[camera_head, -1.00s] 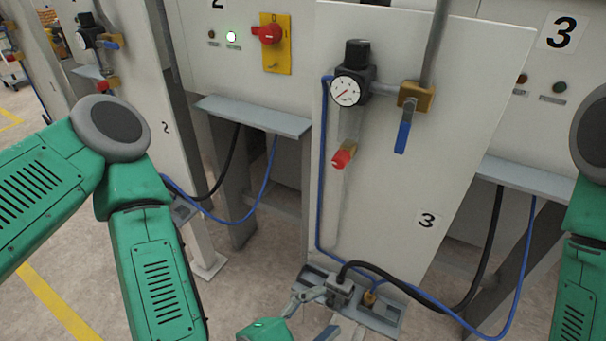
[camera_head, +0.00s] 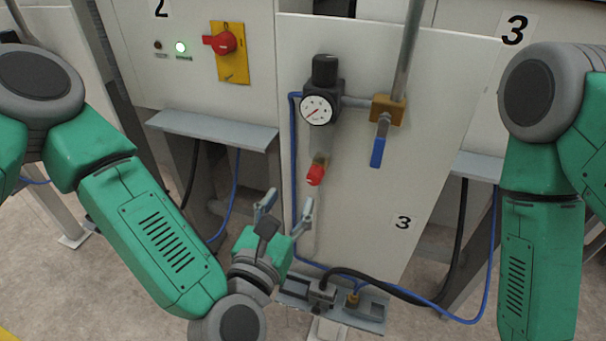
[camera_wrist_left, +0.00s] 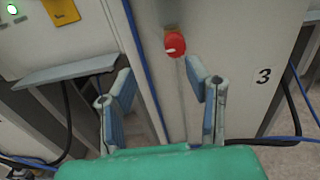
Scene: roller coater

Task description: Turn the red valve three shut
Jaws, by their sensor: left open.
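The red valve (camera_head: 315,175) hangs at the lower end of the pipe on panel three, below the pressure gauge. In the left wrist view the red valve (camera_wrist_left: 174,44) shows beyond the fingertips, closer to the right finger, with a pale mark on its face. My left gripper (camera_head: 288,204) is open and empty, a little below and left of the valve, with its fingers pointing up. In the left wrist view its fingers (camera_wrist_left: 160,88) stand wide apart and do not touch the valve. My right gripper is out of view; only my right arm shows.
A gauge (camera_head: 318,109) and a blue-handled lever (camera_head: 379,146) are on panel three (camera_head: 440,130). A blue hose (camera_head: 294,170) runs down its left edge. A grey shelf (camera_head: 215,130) juts out at left, below a red switch (camera_head: 222,43) on a yellow plate.

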